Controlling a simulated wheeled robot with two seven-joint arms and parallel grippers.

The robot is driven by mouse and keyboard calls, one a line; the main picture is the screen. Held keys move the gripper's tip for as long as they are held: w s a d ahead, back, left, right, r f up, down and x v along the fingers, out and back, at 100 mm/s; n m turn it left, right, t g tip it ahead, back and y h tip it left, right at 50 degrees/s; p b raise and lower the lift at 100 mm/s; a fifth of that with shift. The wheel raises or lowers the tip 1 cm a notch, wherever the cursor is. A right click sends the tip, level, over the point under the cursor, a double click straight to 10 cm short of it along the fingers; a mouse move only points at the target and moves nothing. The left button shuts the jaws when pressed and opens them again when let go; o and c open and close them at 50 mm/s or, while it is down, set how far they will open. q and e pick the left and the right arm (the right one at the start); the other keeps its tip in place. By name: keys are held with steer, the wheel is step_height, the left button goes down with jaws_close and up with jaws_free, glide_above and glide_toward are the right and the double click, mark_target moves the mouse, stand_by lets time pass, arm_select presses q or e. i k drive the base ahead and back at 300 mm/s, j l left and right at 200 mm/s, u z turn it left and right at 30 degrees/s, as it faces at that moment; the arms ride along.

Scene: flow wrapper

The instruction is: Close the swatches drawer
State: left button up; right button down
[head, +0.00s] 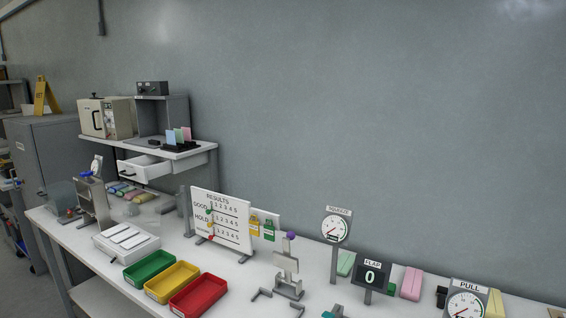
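A white drawer (146,170) sits under the white shelf desk (190,154) against the wall at the left. It is pulled out, with its white front standing forward of the desk edge and a small dark handle on it. I cannot make out any contents. Blue, green and pink swatch cards (178,137) stand in a black holder on the desk top above it. No label on the drawer can be read. Neither of my grippers shows in the head view.
The long white bench in front carries a white tray unit (126,244), green (149,268), yellow (171,281) and red (199,295) bins, a results board (221,220) and dial gauges (335,229). A beige oven-like box (105,117) stands left on the desk.

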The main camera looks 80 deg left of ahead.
mark_target(143, 169)
steer(key=u, duration=3.6)
